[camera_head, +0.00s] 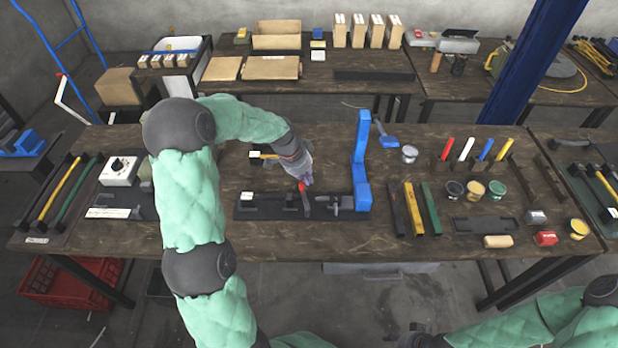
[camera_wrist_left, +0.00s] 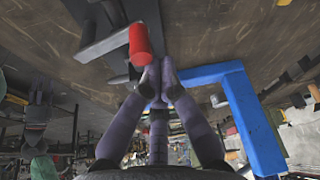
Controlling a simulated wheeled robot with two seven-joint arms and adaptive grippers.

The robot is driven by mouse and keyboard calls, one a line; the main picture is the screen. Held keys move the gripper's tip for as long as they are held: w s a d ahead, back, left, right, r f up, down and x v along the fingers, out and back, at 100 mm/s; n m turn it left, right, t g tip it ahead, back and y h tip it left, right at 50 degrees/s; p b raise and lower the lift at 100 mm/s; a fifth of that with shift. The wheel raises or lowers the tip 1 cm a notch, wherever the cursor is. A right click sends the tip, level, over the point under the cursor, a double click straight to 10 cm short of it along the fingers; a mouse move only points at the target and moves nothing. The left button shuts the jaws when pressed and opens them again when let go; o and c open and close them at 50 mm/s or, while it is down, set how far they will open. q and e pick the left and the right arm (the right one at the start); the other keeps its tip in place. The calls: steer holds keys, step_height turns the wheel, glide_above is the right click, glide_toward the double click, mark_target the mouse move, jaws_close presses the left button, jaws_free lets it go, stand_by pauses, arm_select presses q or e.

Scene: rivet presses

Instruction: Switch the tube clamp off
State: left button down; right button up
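The tube clamp is on a long black base (camera_head: 270,207) on the middle table, with a red-tipped lever (camera_head: 302,187) and a blue upright bracket (camera_head: 361,190) at its right end. My left gripper (camera_head: 307,181) is just above the lever. In the left wrist view, the red lever tip (camera_wrist_left: 141,45) is just beside the fingertips (camera_wrist_left: 160,72), outside them. The fingers look drawn together with nothing between them. Whether they touch the red tip is unclear. The blue bracket (camera_wrist_left: 250,115) stands to the right there. My right gripper (camera_head: 415,338) shows only partly at the bottom edge.
Several paint cups (camera_head: 475,189) and coloured markers (camera_head: 466,149) stand farther right. A white dial box (camera_head: 119,170) is at the left. The strip of table before the clamp is clear.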

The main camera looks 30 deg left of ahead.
arm_select(q)
steer(key=s+a+n, duration=0.1)
steer(key=n, duration=0.1)
steer(key=a+n+y, duration=0.1)
steer(key=shift+s+n+t, duration=0.3)
steer(key=shift+s+n, duration=0.1)
steer(key=shift+s+a+n+y, duration=0.3)
steer(key=shift+s+n+y, duration=0.15)
steer(key=shift+n, duration=0.45)
steer(key=shift+s+a+n+b, duration=0.1)
steer(key=shift+s+n+b, duration=0.15)
steer(key=shift+n+b, duration=0.2)
steer(key=n+b, duration=0.1)
steer(key=s+n+y+b, duration=0.1)
steer(key=s+n+b, duration=0.1)
steer(key=b, duration=0.1)
steer(key=shift+s+a+f+n, duration=0.1)
steer(key=shift+a+f+n, duration=0.15)
steer(key=shift+a, duration=0.05)
steer(key=shift+s+r+n+y+b, duration=0.1)
steer(key=shift+s+n+y+b, duration=0.35)
steer(key=shift+n+b, duration=0.35)
steer(key=shift+s+r+b, duration=0.1)
steer(key=shift+s+b, duration=0.2)
steer(key=shift+s, duration=0.65)
steer(key=shift+s+d, duration=0.1)
steer(key=shift+r, duration=0.1)
